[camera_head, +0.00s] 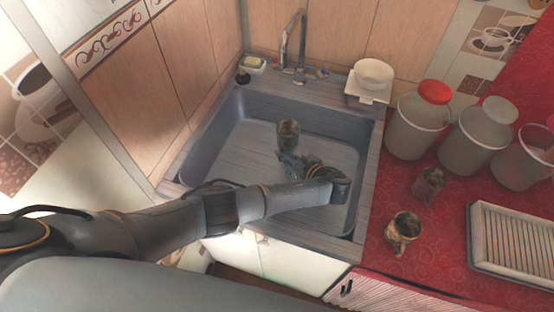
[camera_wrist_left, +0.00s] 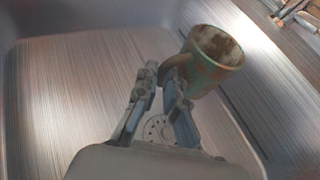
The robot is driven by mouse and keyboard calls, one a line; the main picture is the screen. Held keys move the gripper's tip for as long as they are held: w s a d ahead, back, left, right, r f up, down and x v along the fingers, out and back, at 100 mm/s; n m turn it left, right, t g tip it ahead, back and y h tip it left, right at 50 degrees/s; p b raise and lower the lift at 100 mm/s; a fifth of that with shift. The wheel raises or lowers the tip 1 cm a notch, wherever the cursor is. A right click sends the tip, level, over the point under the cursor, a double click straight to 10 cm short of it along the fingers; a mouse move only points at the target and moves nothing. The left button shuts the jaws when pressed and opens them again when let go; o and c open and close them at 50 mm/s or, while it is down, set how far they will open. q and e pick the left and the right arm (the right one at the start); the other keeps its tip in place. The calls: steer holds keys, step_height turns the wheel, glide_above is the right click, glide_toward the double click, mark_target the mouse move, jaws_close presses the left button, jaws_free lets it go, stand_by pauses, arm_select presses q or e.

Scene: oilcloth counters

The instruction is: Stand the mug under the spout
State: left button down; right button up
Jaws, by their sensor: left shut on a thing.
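A mottled green-brown mug (camera_head: 288,134) is over the sink basin in the head view, near its middle. In the left wrist view the mug (camera_wrist_left: 208,62) shows its open mouth and looks roughly upright. My left gripper (camera_head: 287,156) is shut on the mug at its handle side; its fingers (camera_wrist_left: 162,80) also show in the wrist view. Whether the mug touches the basin floor I cannot tell. The metal faucet with its spout (camera_head: 301,28) stands at the back edge of the sink, behind the mug. My right gripper is not in view.
The sink (camera_head: 230,151) has raised walls, with a drain (camera_wrist_left: 158,128) in its floor. A soap dish (camera_head: 253,65) and a white bowl on a stand (camera_head: 374,73) are behind it. Jars (camera_head: 417,123), two cups (camera_head: 403,229) and a ribbed tray (camera_head: 512,243) occupy the red counter.

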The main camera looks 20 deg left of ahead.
arm_select(q)
steer(key=f, duration=0.1)
steer(key=w+a+f, duration=0.1)
steer(key=a+f+b, duration=0.1)
steer(key=f, duration=0.1)
steer(key=shift+w+a, duration=0.25)
steer(key=shift+w, duration=0.1)
step_height(320, 180, down, 3)
steer(key=shift+w+a+f+b, duration=0.1)
steer(key=shift+a+f+b, duration=0.1)
steer(key=shift+b, duration=0.7)
steer(key=c, duration=1.4)
jaws_free()
steer(key=shift+c, duration=0.2)
